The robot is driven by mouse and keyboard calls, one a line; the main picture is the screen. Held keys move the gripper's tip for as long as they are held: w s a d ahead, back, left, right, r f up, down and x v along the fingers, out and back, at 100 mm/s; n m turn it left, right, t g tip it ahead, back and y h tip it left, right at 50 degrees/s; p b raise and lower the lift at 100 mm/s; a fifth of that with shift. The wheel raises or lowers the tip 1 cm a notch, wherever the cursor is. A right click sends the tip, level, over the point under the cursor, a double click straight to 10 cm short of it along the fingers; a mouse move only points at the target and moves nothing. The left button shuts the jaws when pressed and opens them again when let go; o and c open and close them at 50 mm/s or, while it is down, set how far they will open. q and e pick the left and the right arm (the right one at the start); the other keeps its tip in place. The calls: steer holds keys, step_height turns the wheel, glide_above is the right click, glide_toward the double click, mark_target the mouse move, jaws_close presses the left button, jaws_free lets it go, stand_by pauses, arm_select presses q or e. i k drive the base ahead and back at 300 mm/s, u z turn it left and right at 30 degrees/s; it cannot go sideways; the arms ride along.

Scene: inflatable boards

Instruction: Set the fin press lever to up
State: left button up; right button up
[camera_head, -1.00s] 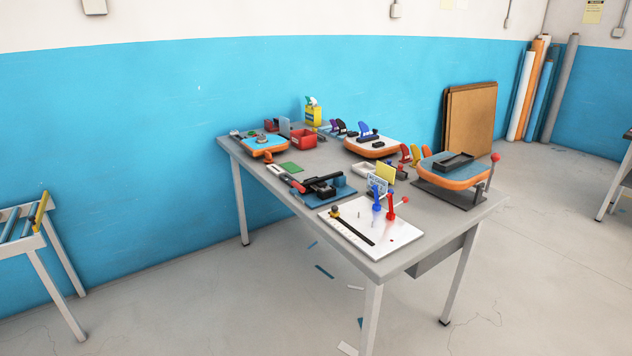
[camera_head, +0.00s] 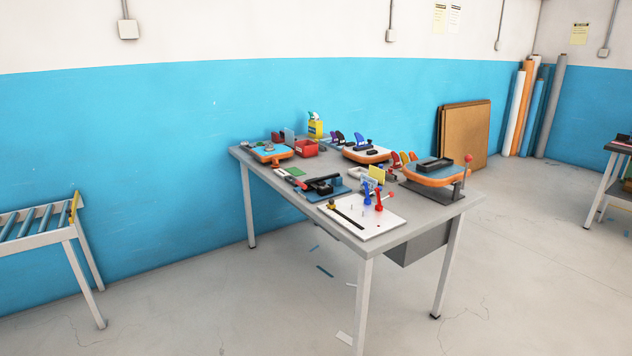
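A lever with a red ball knob (camera_head: 468,159) stands nearly upright at the right end of the table, beside a blue and orange board piece (camera_head: 436,173) on a dark base. It looks like the fin press lever, but no label shows at this distance. A blue upright handle (camera_head: 367,192) and a red upright handle (camera_head: 379,199) stand on a white plate (camera_head: 352,227) at the table's front. Neither of my grippers is in view.
The grey table (camera_head: 285,184) also holds more board pieces, fins, a red bin (camera_head: 304,149) and a yellow bottle (camera_head: 315,129). A roller stand (camera_head: 38,240) is at the left. Brown panels (camera_head: 464,135) lean on the wall. Floor in front is open.

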mark_target(319, 180)
steer(key=z, duration=0.3)
steer(key=i, duration=0.85)
steer(key=u, duration=0.45)
steer(key=i, duration=0.7)
steer(key=u, duration=0.75)
